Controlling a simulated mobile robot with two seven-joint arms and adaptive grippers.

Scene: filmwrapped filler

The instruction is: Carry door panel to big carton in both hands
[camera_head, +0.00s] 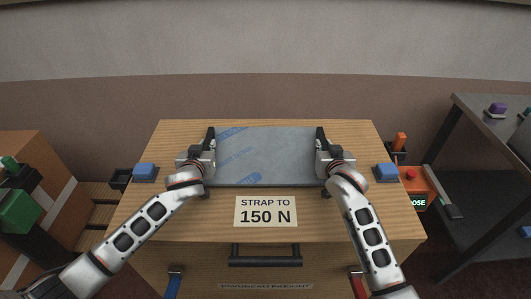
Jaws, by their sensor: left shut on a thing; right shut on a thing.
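The door panel (265,158) is a flat grey-blue rectangle with blue printed marks on it. It shows in the head view at the middle of the wooden top, between my two grippers. My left gripper (210,152) is shut on the panel's left edge. My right gripper (321,152) is shut on its right edge. The panel looks level; whether it touches the wood beneath cannot be told. A large brown carton (38,165) stands at the left edge of the view, partly cut off; whether it is the big carton is not clear.
The wooden top (140,213) carries a "STRAP TO 150 N" label (265,211) and blue blocks at the left (145,171) and right (386,171). A black handle (265,257) is on its front. An orange device (414,184) and a dark shelf (480,135) stand at the right.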

